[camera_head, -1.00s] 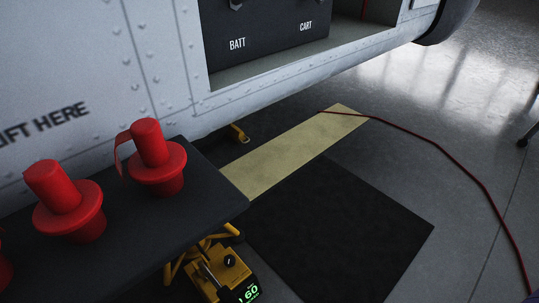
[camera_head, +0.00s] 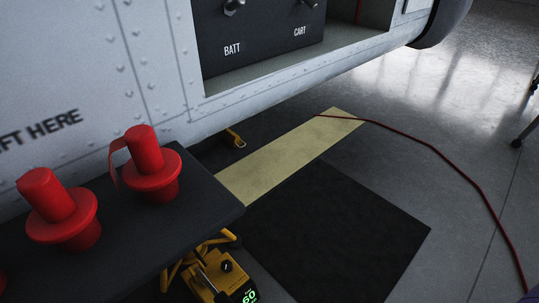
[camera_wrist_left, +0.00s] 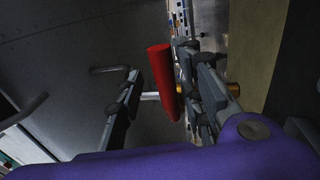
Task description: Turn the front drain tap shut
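In the left wrist view, a red lever (camera_wrist_left: 163,78), which looks like the tap's handle, stands between the two fingers of my left gripper (camera_wrist_left: 160,66). The left finger is clearly apart from it. The right finger is close beside it, and I cannot tell whether they touch. Brass-coloured parts (camera_wrist_left: 232,90) show by the right finger; the rest of the tap is hidden behind it. My left gripper is open.
In the head view, red plugs (camera_head: 146,165) stand on a dark platform (camera_head: 207,203) beside the grey fuselage (camera_head: 100,60). Below are a yellow device (camera_head: 222,281) with a green display, a black mat (camera_head: 340,230), a yellow strip (camera_head: 285,155) and a red cable (camera_head: 447,160) on the floor.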

